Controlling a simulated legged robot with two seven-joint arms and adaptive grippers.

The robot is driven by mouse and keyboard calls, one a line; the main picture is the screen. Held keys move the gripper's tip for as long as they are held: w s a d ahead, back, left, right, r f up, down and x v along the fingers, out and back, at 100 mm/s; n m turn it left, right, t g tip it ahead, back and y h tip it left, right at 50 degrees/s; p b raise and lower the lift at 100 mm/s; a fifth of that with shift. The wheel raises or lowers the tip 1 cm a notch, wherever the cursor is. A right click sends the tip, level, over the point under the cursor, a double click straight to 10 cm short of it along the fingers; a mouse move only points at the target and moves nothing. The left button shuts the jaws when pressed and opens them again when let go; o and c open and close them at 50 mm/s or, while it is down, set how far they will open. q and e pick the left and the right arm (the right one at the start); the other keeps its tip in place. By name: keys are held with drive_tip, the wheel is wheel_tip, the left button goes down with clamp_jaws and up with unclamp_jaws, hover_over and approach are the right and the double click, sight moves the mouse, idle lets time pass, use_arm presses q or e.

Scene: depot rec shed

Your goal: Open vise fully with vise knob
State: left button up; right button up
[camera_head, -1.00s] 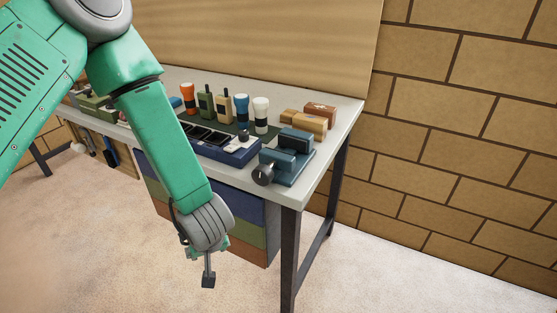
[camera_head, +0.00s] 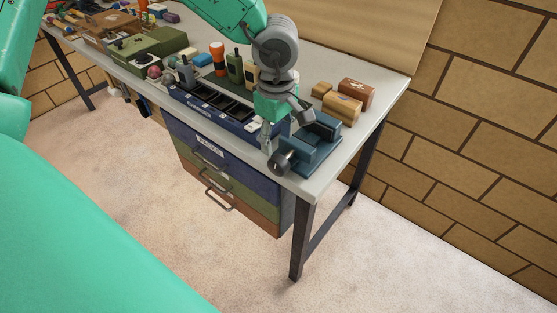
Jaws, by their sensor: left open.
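The blue vise (camera_head: 318,152) sits at the front right corner of the workbench. Its dark round vise knob (camera_head: 278,164) faces the bench's front edge. Its jaws look apart, but the gripper partly covers them and I cannot tell how wide the gap is. My left gripper (camera_head: 286,134) is open and empty, pointing down just above and behind the knob, with one finger on each side. I cannot tell whether a finger touches the vise. My right gripper is not in view.
The workbench (camera_head: 350,150) holds a blue charging tray (camera_head: 205,107), an orange flashlight (camera_head: 218,58), radios (camera_head: 235,67), wooden blocks (camera_head: 342,109) and a green case (camera_head: 150,50). Drawers (camera_head: 215,160) hang below. The floor in front is clear.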

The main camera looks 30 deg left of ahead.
sight(277, 158)
use_arm(q)
drive_tip(key=f, duration=0.8)
drive_tip(key=shift+w+f+b, duration=0.2)
drive_tip(key=shift+f+b, duration=0.1)
drive_tip(key=shift+b, duration=0.05)
drive_tip(key=shift+r, duration=0.1)
clamp_jaws()
